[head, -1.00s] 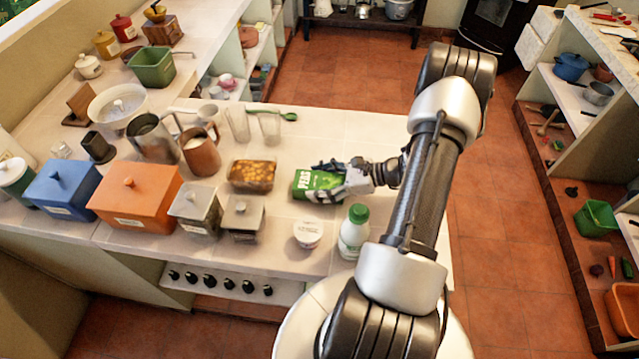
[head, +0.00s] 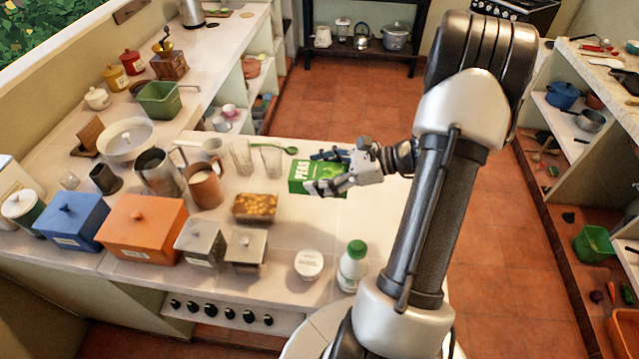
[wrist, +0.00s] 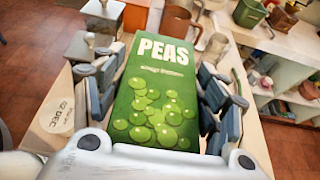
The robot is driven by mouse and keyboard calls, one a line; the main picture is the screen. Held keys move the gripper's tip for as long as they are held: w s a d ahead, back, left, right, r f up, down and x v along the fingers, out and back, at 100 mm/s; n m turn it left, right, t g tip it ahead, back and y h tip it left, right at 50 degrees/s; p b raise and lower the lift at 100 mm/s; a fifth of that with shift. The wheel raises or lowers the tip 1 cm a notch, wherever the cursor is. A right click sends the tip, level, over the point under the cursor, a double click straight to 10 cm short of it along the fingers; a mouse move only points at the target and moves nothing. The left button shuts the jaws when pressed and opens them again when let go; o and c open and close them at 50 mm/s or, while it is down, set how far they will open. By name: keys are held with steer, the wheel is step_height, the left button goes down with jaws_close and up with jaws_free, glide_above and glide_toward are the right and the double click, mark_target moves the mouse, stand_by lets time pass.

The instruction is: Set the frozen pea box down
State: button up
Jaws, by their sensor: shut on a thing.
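The frozen pea box (head: 303,176) is green with white "PEAS" lettering and a picture of peas. It is held over the white counter (head: 300,228), behind and right of the glass dish of orange food (head: 255,207). My gripper (head: 318,172) is shut on it, reaching in from the right with a finger along each side. In the wrist view the box's front (wrist: 155,95) faces the camera between the finger pads. Its underside is hidden, so I cannot tell whether it touches the counter.
A brown mug (head: 204,187) stands left. A white tub (head: 308,265) and a green-capped bottle (head: 353,265) stand in front. Bare counter lies between.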

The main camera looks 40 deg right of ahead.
steer(key=shift+r, duration=1)
